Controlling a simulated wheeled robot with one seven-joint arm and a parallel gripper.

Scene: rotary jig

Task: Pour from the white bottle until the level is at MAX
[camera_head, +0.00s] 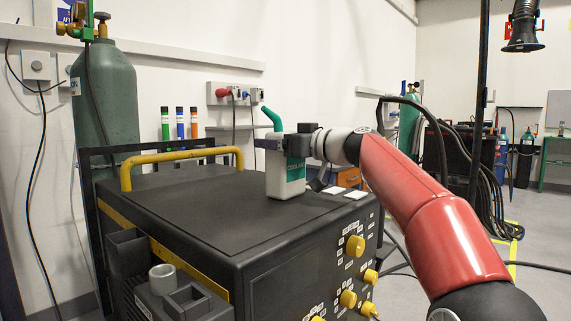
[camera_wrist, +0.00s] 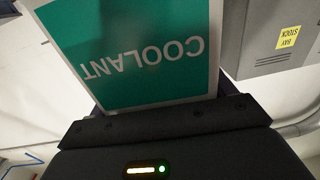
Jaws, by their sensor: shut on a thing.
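The white bottle (camera_head: 285,178) has a green spout and a green label reading COOLANT. It stands upright at the right part of the dark machine's top. Whether it touches the top or hangs just above it, I cannot tell. My gripper (camera_head: 283,146) is shut on the bottle's upper part. In the wrist view the bottle's green COOLANT label (camera_wrist: 140,50) fills the upper middle, upside down, close to the gripper body. The filler cup (camera_head: 164,279), a grey round opening, sits on the machine's lower left side. No MAX mark or liquid level can be made out.
The dark machine (camera_head: 190,215) has a yellow handle (camera_head: 180,156) across its top and yellow knobs on its front. A green gas cylinder (camera_head: 105,105) stands behind it at left. The machine's top is mostly clear left of the bottle.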

